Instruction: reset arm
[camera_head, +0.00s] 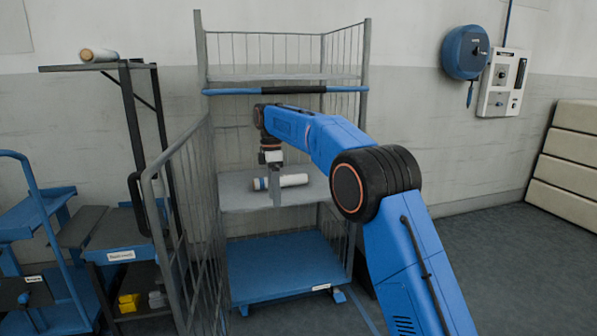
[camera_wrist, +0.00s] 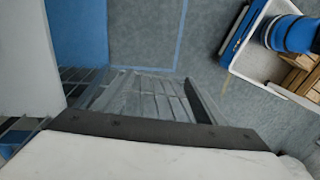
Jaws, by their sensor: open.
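My gripper (camera_head: 275,190) hangs down from the end of my blue arm, inside the cage trolley (camera_head: 367,60) at the height of its middle shelf (camera_head: 235,195). I cannot tell whether finger and roll touch. A second white roll (camera_head: 98,55) lies on top of a dark stand at the left. In the wrist view a large pale surface with a dark edge fills the bottom; I cannot tell what it is.
The trolley has a blue base (camera_head: 285,268) and an open mesh door (camera_head: 180,200) on its left. A blue cart (camera_head: 40,215) stands further left. Grey floor (camera_head: 490,260) is clear at right.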

